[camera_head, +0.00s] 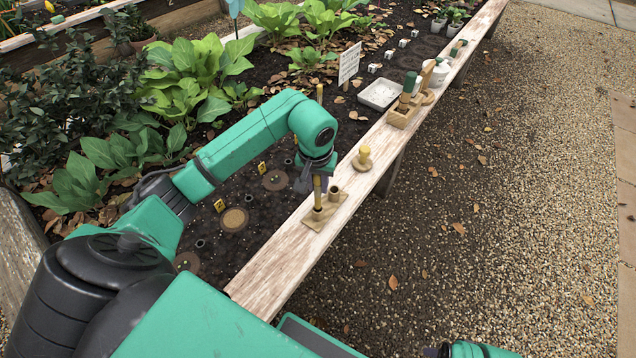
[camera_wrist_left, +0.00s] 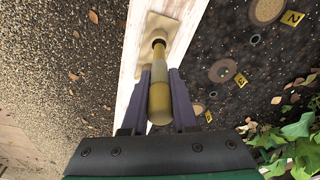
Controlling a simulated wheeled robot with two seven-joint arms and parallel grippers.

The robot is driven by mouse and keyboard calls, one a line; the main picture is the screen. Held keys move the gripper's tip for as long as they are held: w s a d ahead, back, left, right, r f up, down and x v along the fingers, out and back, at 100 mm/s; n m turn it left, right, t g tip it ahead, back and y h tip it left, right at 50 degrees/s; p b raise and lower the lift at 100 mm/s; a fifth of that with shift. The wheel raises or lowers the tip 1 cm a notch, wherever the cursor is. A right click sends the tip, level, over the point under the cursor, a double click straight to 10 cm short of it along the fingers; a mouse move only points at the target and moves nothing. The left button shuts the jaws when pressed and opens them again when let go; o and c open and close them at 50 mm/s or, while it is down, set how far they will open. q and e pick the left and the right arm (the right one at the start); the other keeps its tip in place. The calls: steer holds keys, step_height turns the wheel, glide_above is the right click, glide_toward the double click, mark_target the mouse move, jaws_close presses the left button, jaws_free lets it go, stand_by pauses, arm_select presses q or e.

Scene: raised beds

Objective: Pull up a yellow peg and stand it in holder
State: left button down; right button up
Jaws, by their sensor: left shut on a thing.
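My left gripper (camera_head: 317,178) is shut on a yellow peg (camera_head: 317,190), which is upright. In the left wrist view the gripper (camera_wrist_left: 160,112) has its fingers on both sides of the peg (camera_wrist_left: 160,98). The wooden holder (camera_head: 312,224) sits on the plank edge of the bed, with short tubes on a flat base. It also shows in the left wrist view (camera_wrist_left: 177,27). The peg's lower end is at the front tube's mouth; how deep it sits I cannot tell. The other tube (camera_head: 335,193) looks empty. My right gripper is not in view.
A yellow-topped knob on a round base (camera_head: 364,156) stands farther along the plank (camera_head: 285,246). Beyond it are a wooden block with tools (camera_head: 402,115) and a white tray (camera_head: 380,94). Leafy plants (camera_head: 190,90) fill the left.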

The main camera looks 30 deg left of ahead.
mark_target(318, 193)
arm_select(q)
steer(key=shift+f+b, duration=1.4)
steer(key=shift+f, duration=0.4)
steer(key=c, duration=0.6)
jaws_free()
step_height(318, 193, up, 14)
steer(key=s+p, duration=0.2)
steer(key=p, duration=0.1)
steer(key=shift+d+r, duration=0.2)
steer(key=shift+d, duration=0.05)
